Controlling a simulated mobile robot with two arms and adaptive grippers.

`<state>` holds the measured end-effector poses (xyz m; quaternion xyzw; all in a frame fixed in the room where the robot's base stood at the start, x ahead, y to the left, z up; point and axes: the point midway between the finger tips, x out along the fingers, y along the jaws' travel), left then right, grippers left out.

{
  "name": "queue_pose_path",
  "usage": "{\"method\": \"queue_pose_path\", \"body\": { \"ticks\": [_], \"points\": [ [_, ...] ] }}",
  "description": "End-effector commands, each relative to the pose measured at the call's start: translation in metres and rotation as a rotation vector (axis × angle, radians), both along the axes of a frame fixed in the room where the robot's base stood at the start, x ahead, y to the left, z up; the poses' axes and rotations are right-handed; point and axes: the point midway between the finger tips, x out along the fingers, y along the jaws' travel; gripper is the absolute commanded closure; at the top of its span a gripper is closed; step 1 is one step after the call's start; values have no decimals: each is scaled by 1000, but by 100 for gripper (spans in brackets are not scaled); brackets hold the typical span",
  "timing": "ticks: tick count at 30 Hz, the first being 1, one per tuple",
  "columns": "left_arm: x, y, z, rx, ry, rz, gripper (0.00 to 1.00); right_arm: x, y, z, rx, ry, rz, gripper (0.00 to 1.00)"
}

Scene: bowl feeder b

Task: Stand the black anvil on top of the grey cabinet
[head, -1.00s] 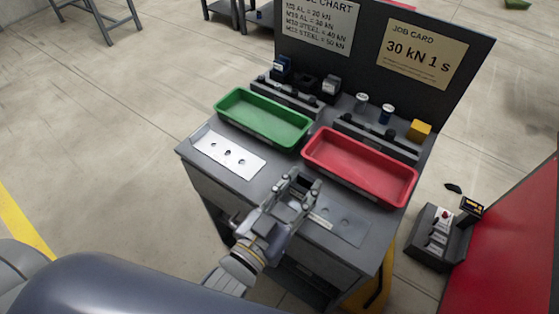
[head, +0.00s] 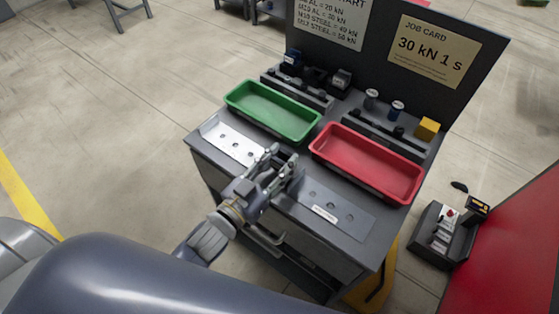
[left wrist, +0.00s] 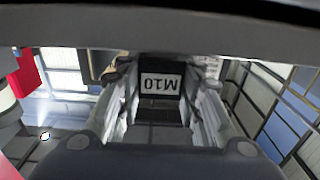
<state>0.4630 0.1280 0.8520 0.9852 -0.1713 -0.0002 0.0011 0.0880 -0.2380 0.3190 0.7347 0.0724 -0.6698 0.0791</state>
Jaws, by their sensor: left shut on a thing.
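My left gripper (head: 282,164) is over the front middle of the grey cabinet (head: 300,248), between two plates with holes. In the left wrist view the gripper (left wrist: 160,100) is shut on the black anvil (left wrist: 160,68), a dark block with a white M10 label that reads upside down. In the head view the fingers mostly hide the anvil, and I cannot tell its clearance over the top. My right gripper is not in view.
A green tray (head: 235,103) and a red tray (head: 330,165) stand behind the gripper. A pale plate (head: 228,139) lies left and a grey plate (head: 352,222) right. A yellow block (head: 428,129) stands at the back right. A control box (head: 432,240) is on the floor.

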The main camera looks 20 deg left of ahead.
Motion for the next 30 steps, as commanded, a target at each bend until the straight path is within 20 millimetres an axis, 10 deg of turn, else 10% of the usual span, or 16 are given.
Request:
{"method": "queue_pose_path", "body": {
  "ticks": [5, 6, 7, 20, 30],
  "points": [
    [0, 0, -2, 0, -3, 0, 100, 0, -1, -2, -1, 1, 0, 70],
    [0, 0, -3, 1, 1, 0, 62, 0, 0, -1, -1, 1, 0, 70],
    [0, 0, -3, 1, 1, 0, 59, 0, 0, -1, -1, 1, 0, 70],
    [-4, 1, -1, 1, 2, 0, 59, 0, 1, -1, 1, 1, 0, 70],
    [-53, 19, -2, 1, 5, 1, 59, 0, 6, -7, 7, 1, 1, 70]
  ]
}}
